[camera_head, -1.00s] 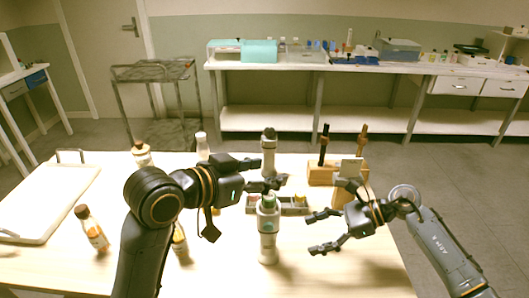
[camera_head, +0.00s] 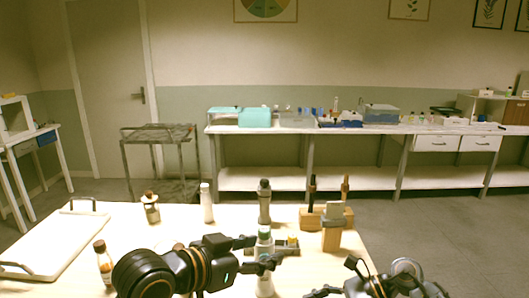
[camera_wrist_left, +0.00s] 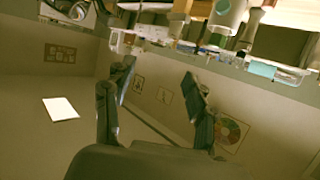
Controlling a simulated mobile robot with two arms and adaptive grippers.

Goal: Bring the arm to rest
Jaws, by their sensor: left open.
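My left gripper (camera_head: 262,253) is low in the middle of the head view, level with the white bottle with a green cap (camera_head: 264,286). Its fingers overlap that bottle in the picture; I cannot tell the gap. In the left wrist view my left gripper (camera_wrist_left: 155,98) has its two fingers well apart, with only the room's wall between them. My right gripper (camera_head: 338,279) is at the lower edge of the head view, right of the bottle. Its fingers are spread and hold nothing visible. Its lower part is cut off.
A white tray (camera_head: 50,243) lies at left. A cart (camera_head: 160,160) and long bench (camera_head: 300,130) stand behind.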

